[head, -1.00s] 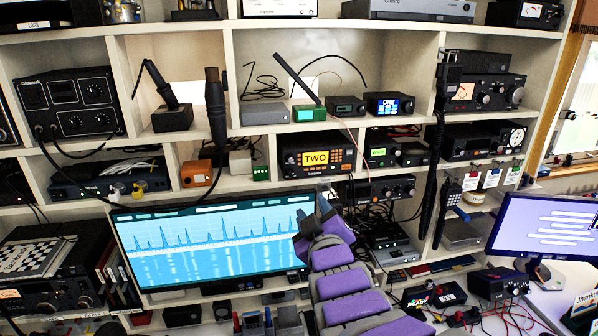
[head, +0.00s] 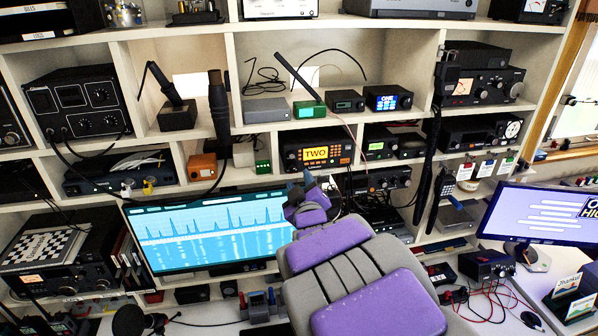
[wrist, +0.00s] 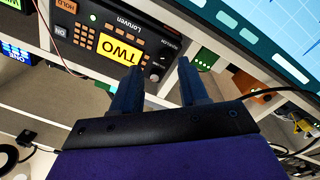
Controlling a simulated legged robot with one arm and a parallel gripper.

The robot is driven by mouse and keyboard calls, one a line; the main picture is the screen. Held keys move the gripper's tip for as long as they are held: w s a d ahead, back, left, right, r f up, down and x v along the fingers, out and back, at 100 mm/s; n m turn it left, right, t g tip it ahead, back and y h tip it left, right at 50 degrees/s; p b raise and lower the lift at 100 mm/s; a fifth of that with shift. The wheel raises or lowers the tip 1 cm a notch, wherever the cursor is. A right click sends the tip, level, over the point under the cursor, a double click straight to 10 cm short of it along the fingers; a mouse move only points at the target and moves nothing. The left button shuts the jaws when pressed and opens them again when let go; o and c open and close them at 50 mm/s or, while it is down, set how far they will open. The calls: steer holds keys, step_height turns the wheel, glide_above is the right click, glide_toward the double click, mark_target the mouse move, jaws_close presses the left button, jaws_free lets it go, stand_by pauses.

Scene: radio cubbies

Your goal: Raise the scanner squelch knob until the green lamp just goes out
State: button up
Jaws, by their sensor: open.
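The scanner (head: 318,152) is a black radio with an orange display reading TWO, in the middle cubby. The wrist view shows its front upside down, with the display (wrist: 120,50) and keypad. A dark round knob (wrist: 156,73) lies near the panel's edge, by a label too small to read surely. My gripper (wrist: 160,70) is open in front of the scanner, its two fingertips on either side of that knob in the picture. I cannot tell whether they touch it. In the head view my gripper (head: 307,178) is just below the scanner.
A wide spectrum monitor (head: 205,232) stands below and left of the scanner. A small radio with a green display (head: 378,147) stands to its right. An orange box (head: 202,167) and a green block (head: 262,167) sit left. Cables hang nearby.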

mark_target(293, 171)
steer(key=w+a, duration=0.3)
steer(key=shift+w+a+f, duration=0.15)
steer(key=shift+a, duration=0.05)
steer(key=shift+w+d+r, duration=0.1)
steer(key=shift+d+r, duration=0.2)
steer(key=shift+d, duration=0.1)
steer(key=shift+w+d+f, duration=0.2)
steer(key=shift+w+d, duration=0.45)
steer(key=shift+d, duration=0.25)
steer(key=shift+s+a+r, duration=0.1)
steer(key=shift+s, duration=0.05)
steer(key=shift+s+a, duration=0.1)
steer(key=shift+a, duration=0.2)
steer(key=shift+c, duration=0.8)
steer(key=shift+a, duration=0.55)
steer(key=c, duration=0.3)
steer(key=shift+c, duration=0.8)
steer(key=shift+d+f, duration=0.2)
steer(key=shift+d, duration=0.15)
jaws_close()
